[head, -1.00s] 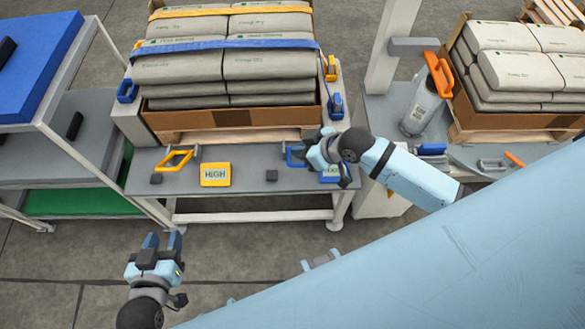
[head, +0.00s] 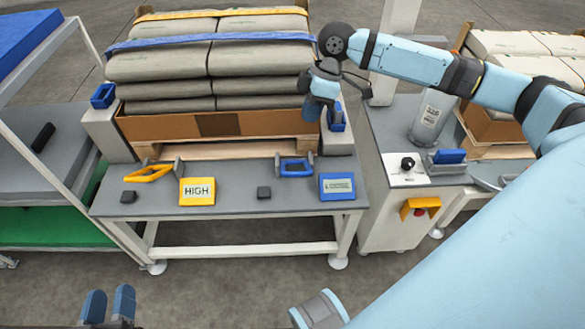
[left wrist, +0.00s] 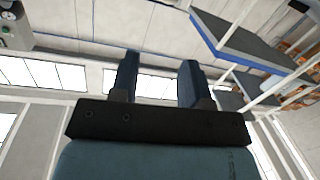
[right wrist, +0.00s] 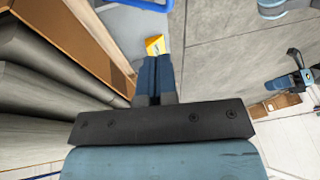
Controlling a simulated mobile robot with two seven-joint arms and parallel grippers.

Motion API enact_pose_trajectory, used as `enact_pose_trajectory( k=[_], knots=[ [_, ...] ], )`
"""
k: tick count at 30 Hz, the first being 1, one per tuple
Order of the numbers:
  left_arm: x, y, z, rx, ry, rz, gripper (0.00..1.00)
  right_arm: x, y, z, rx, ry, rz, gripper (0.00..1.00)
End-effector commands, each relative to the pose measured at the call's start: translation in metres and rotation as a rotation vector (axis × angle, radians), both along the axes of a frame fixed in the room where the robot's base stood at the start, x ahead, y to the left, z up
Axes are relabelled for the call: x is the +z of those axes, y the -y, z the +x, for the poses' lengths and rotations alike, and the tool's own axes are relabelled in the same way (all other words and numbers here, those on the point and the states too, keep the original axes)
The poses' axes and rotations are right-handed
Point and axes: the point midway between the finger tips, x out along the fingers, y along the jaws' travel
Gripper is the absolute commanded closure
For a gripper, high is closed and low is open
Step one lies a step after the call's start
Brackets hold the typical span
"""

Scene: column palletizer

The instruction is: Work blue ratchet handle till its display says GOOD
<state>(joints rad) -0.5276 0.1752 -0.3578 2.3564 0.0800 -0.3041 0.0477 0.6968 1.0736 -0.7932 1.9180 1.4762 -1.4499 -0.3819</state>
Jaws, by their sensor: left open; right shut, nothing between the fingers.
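The blue ratchet handle (head: 296,168) sits on the front table, at the right, in a grey bracket. To its right is a blue display box (head: 337,186); its small screen text is too small to read. The blue strap (head: 210,41) runs across the stacked bags. My right gripper (head: 318,108) is shut and empty, raised above and behind the handle, by the right corner of the bag stack. Its closed fingers also show in the right wrist view (right wrist: 155,78). My left gripper (head: 108,303) is open and empty, low at the bottom left, away from the table.
A yellow handle (head: 148,173) and a yellow display (head: 196,191) reading HIGH are on the table's left. A blue corner piece (head: 337,118) stands close to my right gripper. A grey cylinder (head: 431,118) and a knob panel (head: 406,168) are at right.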

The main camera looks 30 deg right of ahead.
Motion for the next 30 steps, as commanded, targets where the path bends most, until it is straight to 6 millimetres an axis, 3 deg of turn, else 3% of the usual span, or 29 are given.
enact_pose_trajectory(
  k=[9, 14, 24, 30],
  knots=[
    [0.001, 0.000, 0.000, 0.000, 0.001, 0.000, 0.57, 0.000, 0.000, 0.000, 0.000, -0.001, 0.000, 1.00],
    [0.004, 0.003, 0.000, -0.006, 0.027, -0.017, 0.57, -0.012, -0.004, 0.000, 0.001, -0.002, 0.001, 1.00],
    [0.047, 0.017, -0.003, -0.054, 0.230, -0.150, 0.57, -0.078, -0.027, 0.000, 0.002, -0.003, 0.002, 1.00],
    [0.027, 0.019, -0.001, -0.072, 0.171, -0.131, 0.57, -0.112, -0.038, -0.006, 0.001, -0.002, 0.000, 1.00]
  ],
)
